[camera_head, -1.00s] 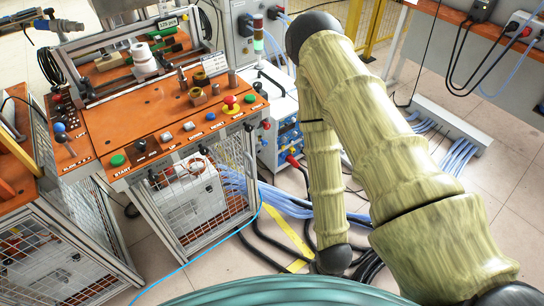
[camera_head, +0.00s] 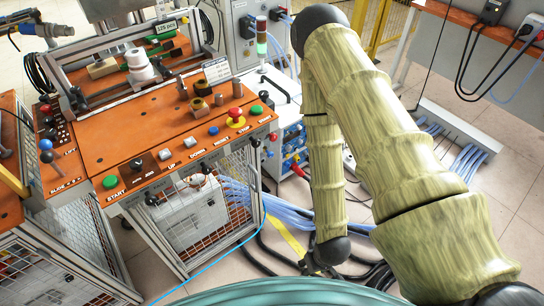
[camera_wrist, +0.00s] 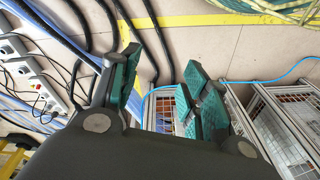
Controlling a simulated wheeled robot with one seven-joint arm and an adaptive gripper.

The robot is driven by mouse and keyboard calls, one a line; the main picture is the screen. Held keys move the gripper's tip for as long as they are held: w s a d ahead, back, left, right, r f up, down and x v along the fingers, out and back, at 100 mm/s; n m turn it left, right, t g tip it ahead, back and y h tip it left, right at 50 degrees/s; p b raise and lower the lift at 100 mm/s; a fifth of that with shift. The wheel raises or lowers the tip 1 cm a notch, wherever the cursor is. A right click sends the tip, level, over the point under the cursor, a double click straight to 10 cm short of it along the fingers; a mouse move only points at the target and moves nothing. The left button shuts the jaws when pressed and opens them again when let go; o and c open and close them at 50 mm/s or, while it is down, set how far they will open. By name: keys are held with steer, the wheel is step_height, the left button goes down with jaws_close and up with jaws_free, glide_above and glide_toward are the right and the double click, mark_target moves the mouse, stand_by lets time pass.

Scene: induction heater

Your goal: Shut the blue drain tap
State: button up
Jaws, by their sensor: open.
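I cannot tell for sure which part is the blue drain tap. Small blue fittings (camera_head: 294,132) show on the grey cabinet, partly hidden behind my arm. A blue ball knob (camera_head: 46,144) stands on the left console. My gripper is low at the end of my arm, mostly hidden in the head view. In the wrist view my gripper (camera_wrist: 160,85) is open, its teal-padded fingers apart with nothing held between them. No blue tap can be made out there; blue hoses and dark cables run behind the fingers.
The orange-topped bench (camera_head: 150,120) carries buttons and a white cylinder. A wire-mesh guard (camera_head: 235,195) is below it. Blue hoses (camera_head: 275,208) and black cables lie on the floor by yellow tape (camera_head: 287,236). Pale floor (camera_head: 500,225) is open at the right.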

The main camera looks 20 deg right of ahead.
steer(key=w+f+n+t+y+b, duration=0.1)
steer(key=w+f+t+b, duration=0.2)
steer(key=w, duration=0.4)
steer(key=w+f+t+y+b, duration=0.1)
steer(key=w+t+b, duration=0.1)
steer(key=w+b, duration=0.45)
steer(key=n+t+y+b, duration=0.3)
steer(key=t+y+b, duration=0.1)
steer(key=t+b, duration=0.7)
glide_toward(272, 155)
steer(key=shift+g, duration=0.3)
steer(key=b+x, duration=0.3)
steer(key=x, duration=0.5)
steer(key=shift+w+a+r, duration=0.1)
steer(key=shift+w+r, duration=0.05)
steer(key=shift+w, duration=0.05)
steer(key=shift+c, duration=0.5)
jaws_close()
